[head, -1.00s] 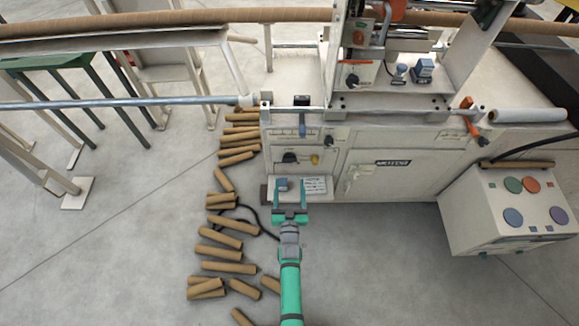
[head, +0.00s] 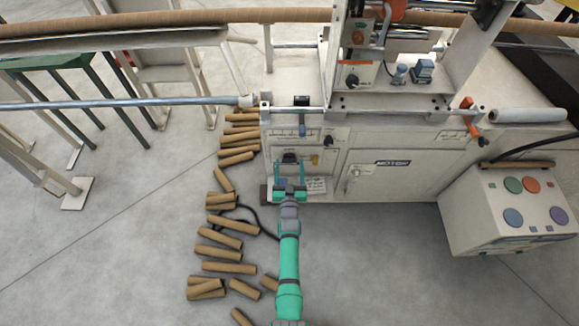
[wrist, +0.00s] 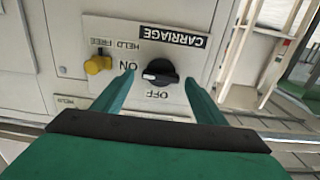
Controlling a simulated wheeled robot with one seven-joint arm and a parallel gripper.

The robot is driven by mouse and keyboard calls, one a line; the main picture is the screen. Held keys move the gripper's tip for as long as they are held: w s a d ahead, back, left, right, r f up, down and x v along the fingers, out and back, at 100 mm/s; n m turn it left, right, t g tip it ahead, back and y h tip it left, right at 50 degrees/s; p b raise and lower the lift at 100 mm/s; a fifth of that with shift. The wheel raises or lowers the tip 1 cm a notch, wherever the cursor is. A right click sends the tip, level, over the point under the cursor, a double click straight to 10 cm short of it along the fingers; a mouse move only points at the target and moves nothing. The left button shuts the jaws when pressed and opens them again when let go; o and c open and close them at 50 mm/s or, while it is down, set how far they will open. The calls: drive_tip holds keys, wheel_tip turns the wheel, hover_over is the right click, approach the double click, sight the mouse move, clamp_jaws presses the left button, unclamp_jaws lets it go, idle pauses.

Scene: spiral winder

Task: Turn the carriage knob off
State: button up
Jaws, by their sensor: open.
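The carriage knob (wrist: 160,72) is a black rotary knob on a pale panel, under a black CARRIAGE label (wrist: 172,36) that appears upside down in the wrist view. Its white mark points left, towards the ON lettering (wrist: 130,66); the OFF lettering (wrist: 157,94) is below it. In the head view the knob (head: 289,157) is on the machine's front. My gripper (head: 289,166) is open and empty, in front of the panel. In the wrist view its green fingers (wrist: 159,79) appear on either side of the knob; I cannot tell whether they touch it.
A yellow knob (wrist: 97,64) sits beside the carriage knob on the panel. Several cardboard tubes (head: 228,240) lie on the floor left of my arm. A control box (head: 510,210) with coloured buttons stands at the right.

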drive_tip(key=c, duration=1.1)
drive_tip(key=shift+o, duration=0.2)
drive_tip(key=shift+n, duration=0.3)
drive_tip(key=n, duration=0.3)
drive_tip(key=shift+n, duration=0.4)
drive_tip(key=n, duration=0.4)
drive_tip(key=shift+a+f, duration=0.1)
drive_tip(key=n, duration=0.5)
drive_tip(key=shift+f, duration=0.1)
drive_tip(key=shift+a+f+n, duration=0.1)
drive_tip(key=shift+n, duration=2.1)
